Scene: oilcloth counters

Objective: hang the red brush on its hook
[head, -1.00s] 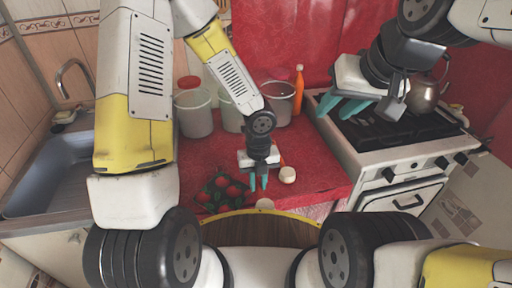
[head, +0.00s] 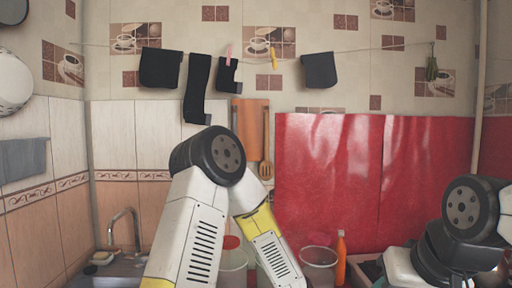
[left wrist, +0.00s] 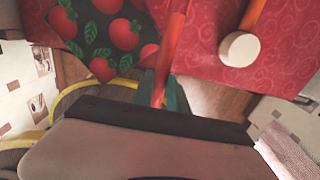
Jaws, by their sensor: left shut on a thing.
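The red brush (left wrist: 172,50) shows in the left wrist view as a thin red-orange handle; its head cannot be made out. My left gripper (left wrist: 162,92) has its teal fingers closed around this handle, above the edge of the red oilcloth. The left gripper is out of the head view, where only my left arm's links show. My right gripper's housing (head: 400,268) is at the bottom right of the head view, its fingers mostly cut off. I cannot pick out the hook for the brush on the wall.
A wooden board (head: 250,128) and a slotted spatula (head: 266,170) hang on the wall behind my left arm. Black cloths (head: 319,70) hang on a line. Containers (head: 318,262) and an orange bottle (head: 341,256) stand below. A second tool with a white round end (left wrist: 239,49) lies on the oilcloth.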

